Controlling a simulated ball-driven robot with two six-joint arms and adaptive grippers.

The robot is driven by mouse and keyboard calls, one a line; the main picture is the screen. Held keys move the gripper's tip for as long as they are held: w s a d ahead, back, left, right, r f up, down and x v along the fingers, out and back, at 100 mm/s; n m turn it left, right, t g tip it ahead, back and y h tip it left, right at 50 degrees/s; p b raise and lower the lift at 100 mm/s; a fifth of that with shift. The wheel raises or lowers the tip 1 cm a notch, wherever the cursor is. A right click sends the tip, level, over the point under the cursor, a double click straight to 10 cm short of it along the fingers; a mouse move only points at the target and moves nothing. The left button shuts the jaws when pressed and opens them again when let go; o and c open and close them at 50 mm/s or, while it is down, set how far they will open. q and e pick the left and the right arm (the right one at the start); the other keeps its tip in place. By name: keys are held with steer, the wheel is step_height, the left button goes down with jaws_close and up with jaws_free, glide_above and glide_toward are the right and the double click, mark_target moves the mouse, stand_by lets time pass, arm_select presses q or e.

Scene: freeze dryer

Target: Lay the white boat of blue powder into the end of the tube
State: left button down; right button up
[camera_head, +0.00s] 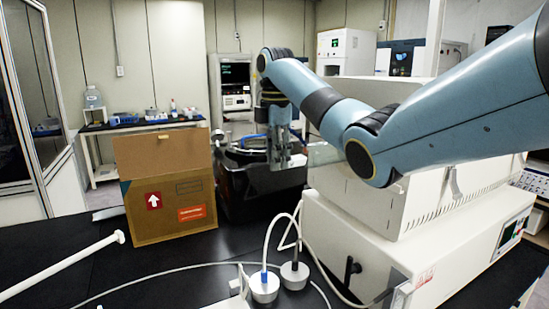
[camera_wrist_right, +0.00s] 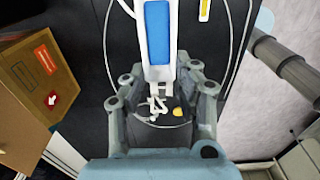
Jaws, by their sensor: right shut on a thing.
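The white boat of blue powder (camera_wrist_right: 158,35) shows in the right wrist view, with its narrow end between the fingers of my right gripper (camera_wrist_right: 160,75). My right gripper is shut on it. In the head view this gripper (camera_head: 285,158) hangs down above the dark bench, just left of the white furnace-like unit. A clear, greenish glass tube (camera_head: 322,154) sticks out from the left side of that unit, close to the right of the gripper. The tube's opening is partly hidden. My left gripper is not in view.
The white unit (camera_head: 420,245) fills the right of the bench. A cardboard box (camera_head: 160,222) stands left of the gripper. Two metal cylinders with cables (camera_head: 264,288) (camera_head: 294,275) sit in front. A white rod (camera_head: 65,264) extends from the left edge.

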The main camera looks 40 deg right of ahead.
steer(key=shift+a, duration=0.1)
steer(key=shift+s+d+f, duration=0.1)
steer(key=shift+s+d, duration=0.1)
steer(key=shift+d, duration=0.45)
steer(key=shift+s+d, duration=0.2)
steer(key=shift+d, duration=0.5)
steer(key=shift+s+d+f, duration=0.1)
steer(key=shift+s+d, duration=0.1)
steer(key=shift+d, duration=0.45)
steer(key=shift+s+d, duration=0.2)
steer(key=shift+d, duration=0.4)
steer(key=shift+s+d, duration=0.2)
steer(key=shift+d, duration=0.35)
steer(key=o, duration=1.1)
steer(key=shift+r, duration=0.2)
